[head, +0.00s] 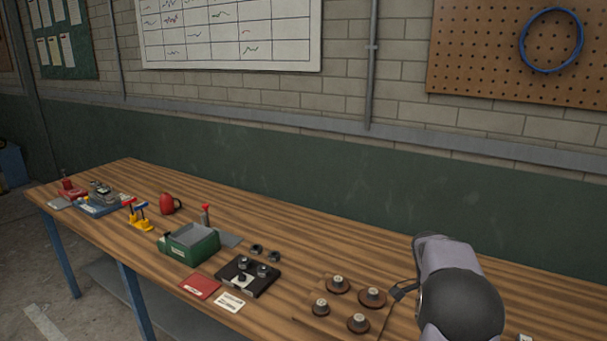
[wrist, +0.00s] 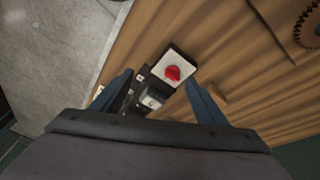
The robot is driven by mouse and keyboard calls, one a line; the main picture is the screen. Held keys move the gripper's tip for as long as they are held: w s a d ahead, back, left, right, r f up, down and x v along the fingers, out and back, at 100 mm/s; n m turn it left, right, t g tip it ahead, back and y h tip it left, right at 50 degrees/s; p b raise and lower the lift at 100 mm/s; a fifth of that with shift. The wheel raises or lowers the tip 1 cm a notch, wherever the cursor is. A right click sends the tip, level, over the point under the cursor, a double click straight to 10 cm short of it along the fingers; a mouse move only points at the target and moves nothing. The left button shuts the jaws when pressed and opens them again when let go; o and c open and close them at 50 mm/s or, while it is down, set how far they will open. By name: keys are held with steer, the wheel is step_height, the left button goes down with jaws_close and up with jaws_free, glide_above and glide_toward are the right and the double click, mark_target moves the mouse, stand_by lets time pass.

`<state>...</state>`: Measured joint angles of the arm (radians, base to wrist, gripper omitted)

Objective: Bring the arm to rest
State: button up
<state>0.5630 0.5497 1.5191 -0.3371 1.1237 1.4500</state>
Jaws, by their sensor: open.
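My gripper (wrist: 158,78) shows in the wrist view with its two blue fingers spread apart. Nothing is held between them. Beyond the fingers, a small dark box with a white top and a red knob (wrist: 173,73) is on the wooden bench. A darker grey piece (wrist: 153,99) lies closer to the gripper, partly hidden; I cannot tell whether it joins the box. In the head view my arm rises at the lower right over the bench, and its fingers are hidden there.
The bench (head: 330,235) holds round brown pieces with metal knobs (head: 371,297), a black block (head: 247,276), a red card (head: 200,286), a green tray (head: 188,258) and a red rounded object (head: 168,204). The bench's back strip is mostly clear. Grey floor (wrist: 50,45) lies past its edge.

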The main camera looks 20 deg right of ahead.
steer(key=s+a+n+t+y, duration=0.1)
steer(key=s+a+n, duration=0.2)
steer(key=a+n, duration=1.2)
steer(key=s+a+f+n, duration=0.2)
steer(key=s+a, duration=0.3)
steer(key=a, duration=0.3)
steer(key=s+a+f+n+t+y, duration=0.1)
steer(key=s+a+n, duration=0.3)
steer(key=a, duration=0.4)
steer(key=shift+s+f+y, duration=0.3)
steer(key=shift+s+f, duration=0.15)
steer(key=shift+s, duration=0.05)
step_height(320, 180, down, 12)
steer(key=b, duration=1.1)
steer(key=shift+r+b, duration=0.15)
steer(key=shift+b, duration=0.25)
